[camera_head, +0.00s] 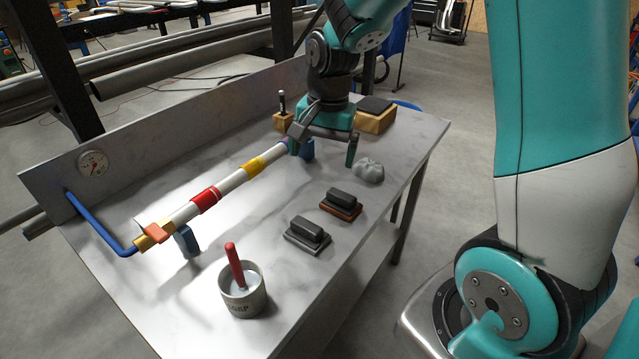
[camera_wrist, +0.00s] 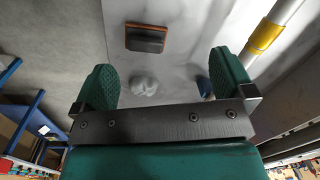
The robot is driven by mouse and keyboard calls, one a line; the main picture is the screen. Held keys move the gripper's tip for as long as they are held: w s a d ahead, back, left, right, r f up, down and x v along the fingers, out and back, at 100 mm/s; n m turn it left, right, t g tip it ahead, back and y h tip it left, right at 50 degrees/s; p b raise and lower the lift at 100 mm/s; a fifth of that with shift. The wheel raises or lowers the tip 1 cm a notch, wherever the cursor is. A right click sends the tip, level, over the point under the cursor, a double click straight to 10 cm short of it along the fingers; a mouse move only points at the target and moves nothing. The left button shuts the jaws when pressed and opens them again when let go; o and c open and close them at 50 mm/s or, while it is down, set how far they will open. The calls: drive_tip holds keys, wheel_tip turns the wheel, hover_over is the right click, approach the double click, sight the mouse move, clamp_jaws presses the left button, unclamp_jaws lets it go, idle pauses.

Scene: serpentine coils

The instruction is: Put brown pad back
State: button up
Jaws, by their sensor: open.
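The brown pad (camera_head: 340,207), with a dark grey block-shaped grip on top, lies on the metal bench near its right edge. In the wrist view the brown pad (camera_wrist: 147,39) shows at the top, beyond the fingers and apart from them. A similar grey pad (camera_head: 306,238) lies just nearer the camera. My gripper (camera_head: 323,147) is over the far part of the bench, fingers spread and nothing between them. Its two green fingers (camera_wrist: 165,80) are wide apart in the wrist view.
A grey crumpled lump (camera_head: 369,171) lies near my gripper. A striped pipe (camera_head: 232,182) runs along the bench on blue supports. A cup (camera_head: 243,292) with a red-handled tool stands in front. A wooden block with a dark top (camera_head: 373,120) is at the back.

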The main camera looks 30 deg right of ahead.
drive_tip(key=s+a+r+n+y, duration=0.1)
drive_tip(key=s+a+r+n, duration=0.3)
drive_tip(key=s+a+n, duration=0.4)
drive_tip(key=s+a+r+n+y, duration=0.2)
drive_tip(key=s+a+r+n, duration=0.2)
drive_tip(key=s+a+n, duration=0.4)
drive_tip(key=s+n, duration=0.1)
drive_tip(key=s, duration=0.3)
drive_tip(key=shift+a, duration=0.2)
